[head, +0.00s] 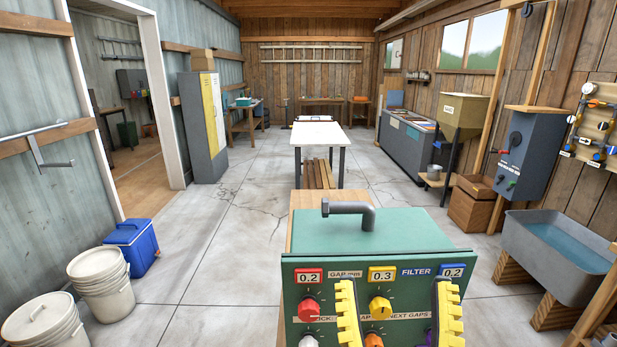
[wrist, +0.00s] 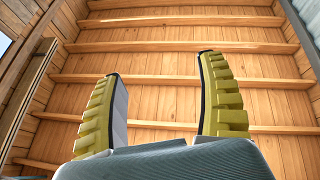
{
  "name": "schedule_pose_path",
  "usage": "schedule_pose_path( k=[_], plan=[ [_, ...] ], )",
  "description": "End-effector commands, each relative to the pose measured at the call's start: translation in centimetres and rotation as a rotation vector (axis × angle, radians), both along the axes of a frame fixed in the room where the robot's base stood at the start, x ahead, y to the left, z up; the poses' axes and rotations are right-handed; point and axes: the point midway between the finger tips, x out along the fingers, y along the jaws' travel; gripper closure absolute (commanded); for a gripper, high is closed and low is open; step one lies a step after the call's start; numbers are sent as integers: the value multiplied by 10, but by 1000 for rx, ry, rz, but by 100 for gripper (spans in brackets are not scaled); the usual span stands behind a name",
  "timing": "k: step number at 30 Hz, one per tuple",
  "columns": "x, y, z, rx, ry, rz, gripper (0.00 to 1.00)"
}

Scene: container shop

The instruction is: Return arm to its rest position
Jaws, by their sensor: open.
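My gripper (head: 397,312) shows at the bottom of the head view, with two yellow ribbed fingers spread apart and nothing between them. It stands in front of a green machine (head: 368,250) with red, yellow and blue labels and several knobs, and hides part of its front panel. I cannot tell how far the fingers are from the panel. In the wrist view my gripper (wrist: 158,95) is open and empty and points up at the wooden ceiling (wrist: 180,30).
A grey water trough (head: 530,262) stands at the right, near a blue-grey wall box (head: 530,150). White buckets (head: 103,285) and a blue cooler (head: 133,248) are on the left floor. A white table (head: 318,135) stands beyond the machine. The concrete floor (head: 222,245) left of centre is clear.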

Motion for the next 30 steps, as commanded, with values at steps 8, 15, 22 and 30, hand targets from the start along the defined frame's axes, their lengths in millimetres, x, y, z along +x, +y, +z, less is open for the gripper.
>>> schedule_pose_path(
  k=[8,15,22,30],
  plan=[
    [-32,17,37,150,94,160,27],
    [-32,16,112,151,93,158,27],
    [-32,16,212,153,93,158,27],
    [-32,16,329,156,92,159,27]
  ],
)
